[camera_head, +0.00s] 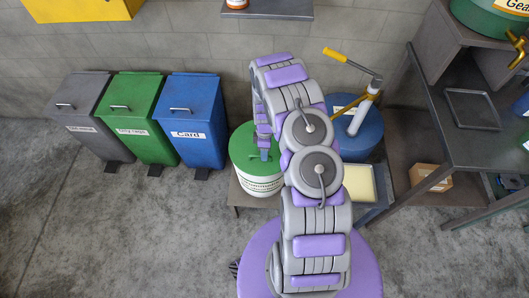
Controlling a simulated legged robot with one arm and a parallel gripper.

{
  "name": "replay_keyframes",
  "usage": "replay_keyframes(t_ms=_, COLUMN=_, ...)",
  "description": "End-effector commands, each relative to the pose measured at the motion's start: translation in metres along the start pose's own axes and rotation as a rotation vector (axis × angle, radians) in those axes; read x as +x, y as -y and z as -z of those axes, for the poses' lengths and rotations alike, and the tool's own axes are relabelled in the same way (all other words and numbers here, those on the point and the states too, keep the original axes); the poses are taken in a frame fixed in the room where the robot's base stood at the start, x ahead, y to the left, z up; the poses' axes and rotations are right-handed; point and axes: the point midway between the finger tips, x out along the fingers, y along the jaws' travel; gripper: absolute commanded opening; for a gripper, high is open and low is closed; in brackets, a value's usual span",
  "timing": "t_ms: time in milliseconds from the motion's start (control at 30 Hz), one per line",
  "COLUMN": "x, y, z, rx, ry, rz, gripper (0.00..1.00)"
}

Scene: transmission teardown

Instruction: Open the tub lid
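A white tub (262,186) with dark label print stands on a low platform in the middle, left of my grey and purple arm. Its green lid (243,150) sits on top and looks closed. The right side of the lid is hidden by my arm. My gripper (265,153) hangs down over the lid, right of its middle. The gripper is small and partly merged with the arm links, so its fingers and any contact with the lid cannot be made out.
A blue drum (367,133) with a yellow-handled pump (350,62) stands right of my arm, behind a pale yellow tray (359,184). Grey (82,112), green (138,115) and blue (196,122) bins line the left wall. A metal workbench (425,125) is at right. The left floor is clear.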

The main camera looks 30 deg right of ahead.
Motion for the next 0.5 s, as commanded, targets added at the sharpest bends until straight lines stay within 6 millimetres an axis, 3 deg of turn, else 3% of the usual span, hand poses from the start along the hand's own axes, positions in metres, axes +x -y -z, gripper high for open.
replay_keyframes(t_ms=300, x=0.0022, y=0.0, z=0.0002, rx=0.0, ry=0.0, rz=0.0, gripper=0.38)
replay_keyframes(t_ms=500, x=0.0022, y=0.0, z=0.0002, rx=0.0, ry=0.0, rz=0.0, gripper=0.19)
